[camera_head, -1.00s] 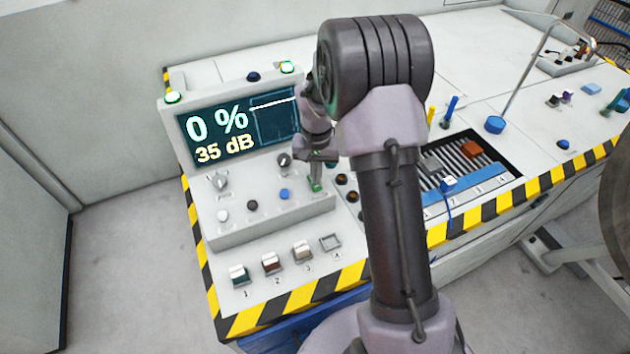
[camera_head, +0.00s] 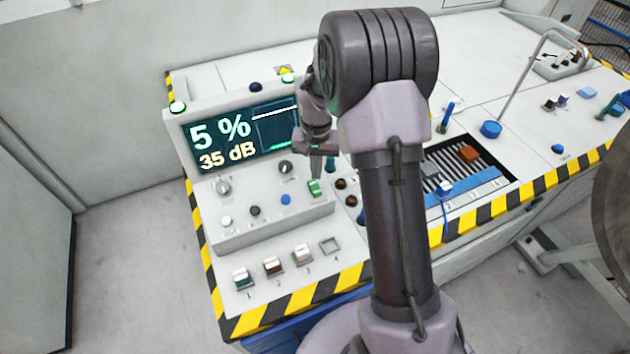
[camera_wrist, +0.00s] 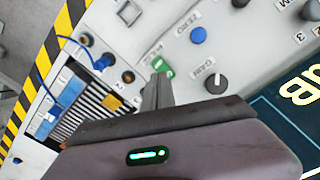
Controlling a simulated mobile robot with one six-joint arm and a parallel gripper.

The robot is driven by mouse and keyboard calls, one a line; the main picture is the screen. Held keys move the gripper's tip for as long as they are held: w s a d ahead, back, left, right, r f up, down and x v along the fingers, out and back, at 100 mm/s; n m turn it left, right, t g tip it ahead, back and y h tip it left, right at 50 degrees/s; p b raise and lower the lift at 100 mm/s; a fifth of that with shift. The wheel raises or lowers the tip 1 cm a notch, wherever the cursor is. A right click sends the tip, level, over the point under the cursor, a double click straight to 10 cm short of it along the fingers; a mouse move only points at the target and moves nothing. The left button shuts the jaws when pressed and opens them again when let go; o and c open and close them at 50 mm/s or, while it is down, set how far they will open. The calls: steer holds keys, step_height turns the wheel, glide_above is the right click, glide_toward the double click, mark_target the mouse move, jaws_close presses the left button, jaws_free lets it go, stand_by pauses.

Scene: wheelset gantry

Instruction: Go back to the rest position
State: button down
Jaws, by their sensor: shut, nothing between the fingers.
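My gripper (camera_head: 315,172) is shut and empty. It points down just above the green button (camera_head: 315,187) on the sloped control panel (camera_head: 262,228). In the wrist view the closed fingers (camera_wrist: 158,88) end close to the green button (camera_wrist: 161,67); I cannot tell whether they touch it. The display (camera_head: 232,140) behind reads 5 % and 35 dB, and its right part is partly hidden by my arm.
Knobs and a blue button (camera_head: 286,199) sit close to my gripper. Several numbered blocks (camera_head: 273,266) stand at the front left. A slotted tray (camera_head: 487,168) lies to the right, and a bent metal rod (camera_head: 522,80) rises behind it.

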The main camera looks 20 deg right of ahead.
steer(key=shift+r, duration=0.7)
steer(key=s+a+r+t+b, duration=0.1)
steer(key=s+a+r, duration=0.3)
steer(key=r, duration=0.3)
steer(key=s+a+r+t+b, duration=0.1)
steer(key=s+a+r+t, duration=0.1)
steer(key=s+a+r, duration=0.45)
steer(key=s+a+r+t+y+b, duration=0.1)
steer(key=s+a+r, duration=0.1)
steer(key=s, duration=0.5)
steer(key=s+a+r+n+t+y+b, duration=0.1)
steer(key=s+r, duration=0.1)
steer(key=s, duration=0.6)
steer(key=shift+a+r+n+t, duration=0.2)
steer(key=shift+a+n+t, duration=0.1)
steer(key=shift+a+t, duration=0.1)
